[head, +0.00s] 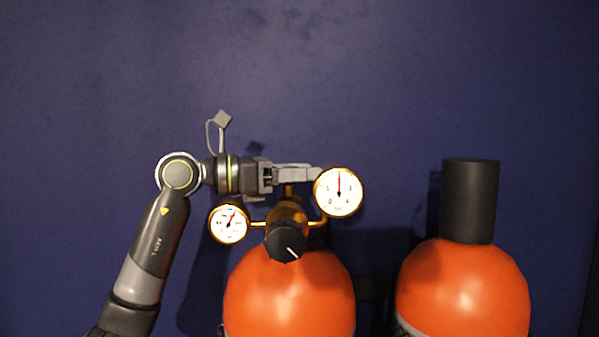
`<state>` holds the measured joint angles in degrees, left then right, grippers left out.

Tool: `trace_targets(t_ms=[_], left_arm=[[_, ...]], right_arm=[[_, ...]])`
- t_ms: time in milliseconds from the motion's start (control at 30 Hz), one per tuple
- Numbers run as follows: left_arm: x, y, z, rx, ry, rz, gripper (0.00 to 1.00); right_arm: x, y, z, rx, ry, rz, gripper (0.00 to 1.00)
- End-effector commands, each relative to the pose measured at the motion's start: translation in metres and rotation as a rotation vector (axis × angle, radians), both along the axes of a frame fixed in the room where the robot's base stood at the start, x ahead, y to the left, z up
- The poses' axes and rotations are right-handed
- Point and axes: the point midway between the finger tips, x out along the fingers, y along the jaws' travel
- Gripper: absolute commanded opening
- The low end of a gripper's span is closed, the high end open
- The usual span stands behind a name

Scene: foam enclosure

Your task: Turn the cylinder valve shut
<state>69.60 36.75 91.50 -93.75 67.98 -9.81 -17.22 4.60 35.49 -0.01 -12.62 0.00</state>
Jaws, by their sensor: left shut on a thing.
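The left orange cylinder (290,295) stands upright with a brass valve body (287,215) on top. A black knob (284,243) with a white line faces me. A small gauge (229,224) sits to the left and a larger gauge (339,192) to the right. My left gripper (305,173) reaches in from the left, level, above the brass body. Its fingers are shut on the top of the valve, which they mostly hide; the fingertips end close to the larger gauge. My right gripper is not in view.
A second orange cylinder (463,290) with a black cap (470,200) stands to the right, with a gap between the two. A dark blue wall (450,80) is behind. The space above the cylinders is clear.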

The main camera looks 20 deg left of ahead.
Motion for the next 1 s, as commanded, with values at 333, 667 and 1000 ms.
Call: trace_targets(t_ms=[333, 667, 1000], left_arm=[[-0.001, 0.0, 0.003, -0.003, 0.004, -0.147, 0.26], [-0.006, -0.002, 0.006, -0.005, 0.003, -0.444, 0.26], [-0.012, -0.002, 0.005, -0.004, 0.0, -0.724, 0.26]], right_arm=[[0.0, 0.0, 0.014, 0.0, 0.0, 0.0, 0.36], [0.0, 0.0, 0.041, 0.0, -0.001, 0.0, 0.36], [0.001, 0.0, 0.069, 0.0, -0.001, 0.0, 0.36]])
